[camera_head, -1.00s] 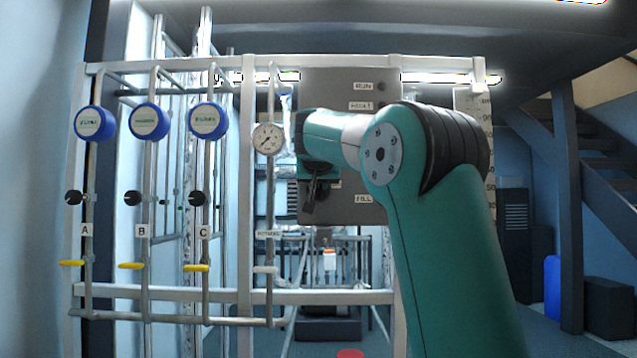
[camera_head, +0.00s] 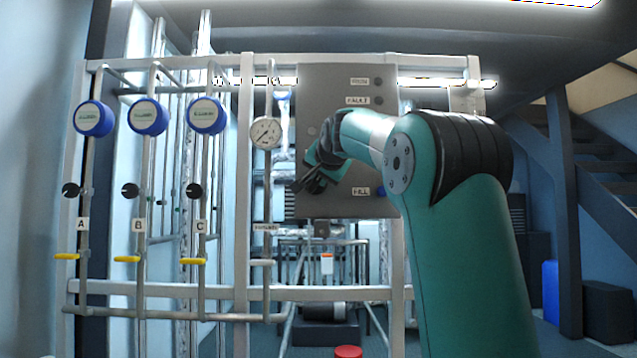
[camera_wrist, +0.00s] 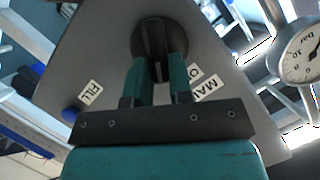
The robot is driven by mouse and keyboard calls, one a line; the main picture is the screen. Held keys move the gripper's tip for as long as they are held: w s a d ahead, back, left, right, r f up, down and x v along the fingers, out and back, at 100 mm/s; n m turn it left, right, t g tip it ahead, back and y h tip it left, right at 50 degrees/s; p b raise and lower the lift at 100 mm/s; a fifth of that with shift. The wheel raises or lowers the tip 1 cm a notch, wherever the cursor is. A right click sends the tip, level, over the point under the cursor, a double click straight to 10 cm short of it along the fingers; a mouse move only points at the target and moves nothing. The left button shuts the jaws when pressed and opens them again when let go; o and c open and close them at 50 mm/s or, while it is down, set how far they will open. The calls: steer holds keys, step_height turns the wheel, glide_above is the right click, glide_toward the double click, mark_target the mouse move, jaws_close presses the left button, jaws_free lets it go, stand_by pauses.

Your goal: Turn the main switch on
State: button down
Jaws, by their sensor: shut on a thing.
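The grey control panel (camera_head: 330,85) stands behind my arm and also fills the middle of the wrist view (camera_wrist: 105,55). In the wrist view, the dark round main switch (camera_wrist: 150,32) sits on the panel beside a label reading MAIN (camera_wrist: 207,88). My gripper (camera_wrist: 159,66) is shut on this switch, one finger at each side. The switch's exact setting cannot be read.
RUN and FAULT labels (camera_head: 358,100) are high on the panel; FILL (camera_head: 361,191) is lower, near a blue button (camera_head: 381,191). A pressure gauge (camera_head: 266,132) is close left of my gripper. Pipes with blue-rimmed dials (camera_head: 149,116) and yellow handles (camera_head: 127,259) stand further left.

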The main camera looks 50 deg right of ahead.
steer(key=m+t+b, duration=0.1)
steer(key=m, duration=0.2)
steer(key=f+m+t+b, duration=0.1)
steer(key=m+t, duration=0.1)
steer(key=m, duration=0.1)
steer(key=m+t+b, duration=0.1)
steer(key=m, duration=0.1)
steer(key=shift+s+d+f+m, duration=0.3)
steer(key=shift+s+f+m, duration=0.05)
steer(key=shift+f+m, duration=0.05)
stand_by(0.5)
steer(key=c, duration=1)
jaws_free()
steer(key=shift+s, duration=0.1)
